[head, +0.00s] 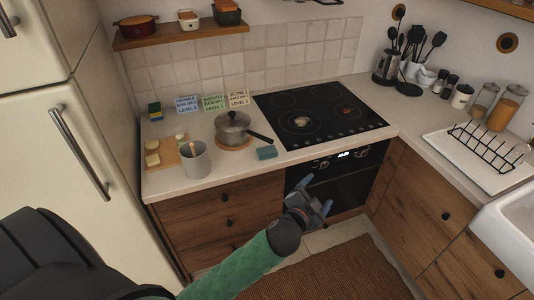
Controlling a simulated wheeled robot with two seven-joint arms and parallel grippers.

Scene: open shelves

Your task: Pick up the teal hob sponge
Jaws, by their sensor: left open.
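The teal hob sponge (266,153) lies on the light countertop, just in front of the black hob (318,112) at its left front corner. My left gripper (313,194) is open and empty in front of the counter, below and to the right of the sponge, near the oven front. It does not touch the sponge. My right gripper does not show.
A steel pot (232,128) with its handle pointing at the sponge stands on a round wooden mat. A grey crock (195,158) and a cutting board (165,154) are farther left. Another sponge (155,112) stands at the back left. A dish rack (488,146) is on the right.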

